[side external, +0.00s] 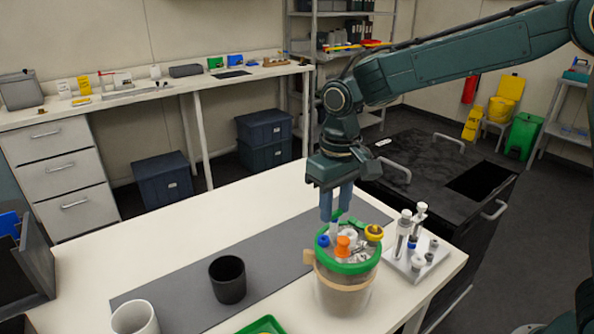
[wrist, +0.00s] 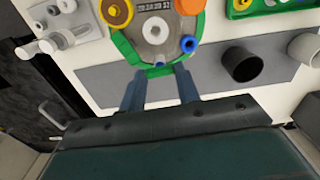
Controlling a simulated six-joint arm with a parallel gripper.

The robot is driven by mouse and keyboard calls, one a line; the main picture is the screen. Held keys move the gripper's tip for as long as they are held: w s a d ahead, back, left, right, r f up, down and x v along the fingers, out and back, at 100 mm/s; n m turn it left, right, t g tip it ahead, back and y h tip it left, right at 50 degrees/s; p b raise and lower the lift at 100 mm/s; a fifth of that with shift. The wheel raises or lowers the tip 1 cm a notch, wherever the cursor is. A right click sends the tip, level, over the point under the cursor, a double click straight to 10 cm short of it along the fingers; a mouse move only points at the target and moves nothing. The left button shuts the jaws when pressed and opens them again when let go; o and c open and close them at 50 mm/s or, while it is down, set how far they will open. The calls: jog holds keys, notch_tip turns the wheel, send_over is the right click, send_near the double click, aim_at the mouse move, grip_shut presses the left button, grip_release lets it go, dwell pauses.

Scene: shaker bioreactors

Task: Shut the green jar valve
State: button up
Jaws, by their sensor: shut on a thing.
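The green jar (side external: 331,295) is a clear vessel with a green rim and a tan band, standing upright near the table's front right. Its lid carries an orange port (side external: 343,246), a blue port (side external: 323,240) and a yellow knob (side external: 373,233). My gripper (side external: 336,217) points down over the back of the lid, its blue fingers shut on a small part at the rim, which I take to be the valve. In the wrist view, my gripper (wrist: 160,74) has its fingertips on either side of a green piece at the jar's rim (wrist: 122,46). The fingers partly hide the valve, so its handle angle is unclear.
A white rack with sample tubes (side external: 411,254) stands close to the jar's right. A black cup (side external: 228,279), a white cup (side external: 135,318) and a green tray (side external: 264,326) are to its left and front. The grey mat (side external: 180,300) is mostly bare.

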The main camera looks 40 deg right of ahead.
aim_at(335, 212)
jog(key=shift+m, duration=0.7)
jog(key=o, duration=1)
jog(key=shift+r, duration=0.1)
notch_tip(335, 212, up, 14)
dwell(0.4)
